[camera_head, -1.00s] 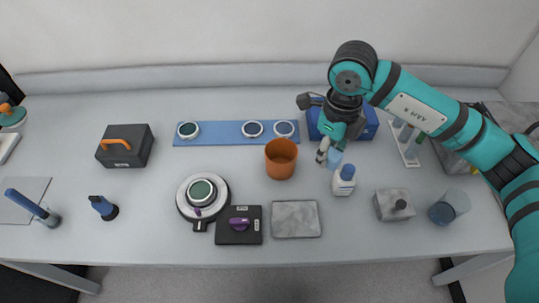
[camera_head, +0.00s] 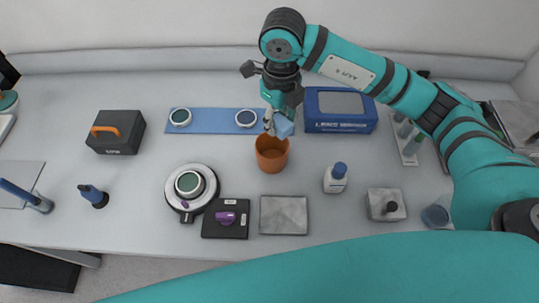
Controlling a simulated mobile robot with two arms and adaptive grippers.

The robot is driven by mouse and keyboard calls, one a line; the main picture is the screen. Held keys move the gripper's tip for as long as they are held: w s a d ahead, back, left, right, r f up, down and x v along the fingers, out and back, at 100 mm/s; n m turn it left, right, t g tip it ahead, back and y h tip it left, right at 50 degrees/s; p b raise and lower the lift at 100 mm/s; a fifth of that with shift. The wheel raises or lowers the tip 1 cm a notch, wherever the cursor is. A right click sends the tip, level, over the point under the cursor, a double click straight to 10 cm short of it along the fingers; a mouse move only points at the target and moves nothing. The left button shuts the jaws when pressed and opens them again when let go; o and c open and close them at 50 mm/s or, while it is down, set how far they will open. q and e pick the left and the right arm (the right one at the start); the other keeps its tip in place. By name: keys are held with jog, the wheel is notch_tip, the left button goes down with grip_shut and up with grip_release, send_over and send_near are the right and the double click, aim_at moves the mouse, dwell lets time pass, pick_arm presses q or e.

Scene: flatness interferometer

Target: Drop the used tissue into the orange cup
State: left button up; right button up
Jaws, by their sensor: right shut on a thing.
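The orange cup (camera_head: 272,158) stands upright on the bench near the middle. My right gripper (camera_head: 276,121) points down just above and behind the cup's rim. It is shut on the used tissue (camera_head: 285,127), a small light blue piece. The tissue is over the back right part of the cup's mouth in the picture and appears to be above the rim. The gripper and tissue hide part of the cup's far rim. My left gripper is not in view.
A blue mat (camera_head: 215,121) with round optics lies behind the cup. A blue box (camera_head: 341,111) and a blue-capped bottle (camera_head: 335,180) stand to the right. A grey plate (camera_head: 284,215) lies in front. A round stand (camera_head: 190,190) is front left.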

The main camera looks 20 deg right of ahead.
jog(key=shift+f, duration=0.9)
jog(key=o, duration=1.3)
jog(key=shift+r, duration=0.2)
notch_tip(320, 180, up, 12)
jog(key=shift+f, duration=0.2)
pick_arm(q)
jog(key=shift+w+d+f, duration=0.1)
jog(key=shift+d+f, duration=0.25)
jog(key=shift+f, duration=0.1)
pick_arm(e)
jog(key=shift+f, duration=0.1)
